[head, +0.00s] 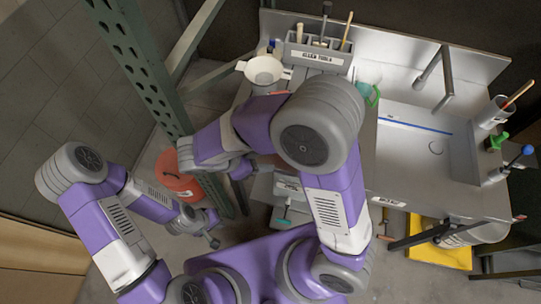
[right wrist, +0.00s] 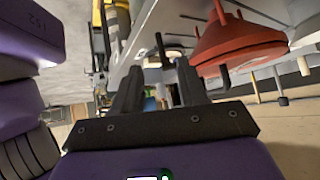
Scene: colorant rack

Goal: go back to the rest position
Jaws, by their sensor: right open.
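My right gripper (right wrist: 160,85) shows in the right wrist view with its two dark fingers apart and nothing between them. In the head view my right arm is bent, with its forearm reaching left across the front of the bench; its fingers cannot be made out clearly there. My left gripper (head: 212,240) hangs low at the lower left in the head view, beside the green post; it is too small to tell whether its fingers are apart.
A red round container (head: 178,174) stands near the green perforated post (head: 143,62), close to both forearms. A steel bench with a sink (head: 425,120), a tool holder (head: 318,55) and a white bowl (head: 264,70) lies behind my right arm. A yellow object (head: 440,246) is under the bench.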

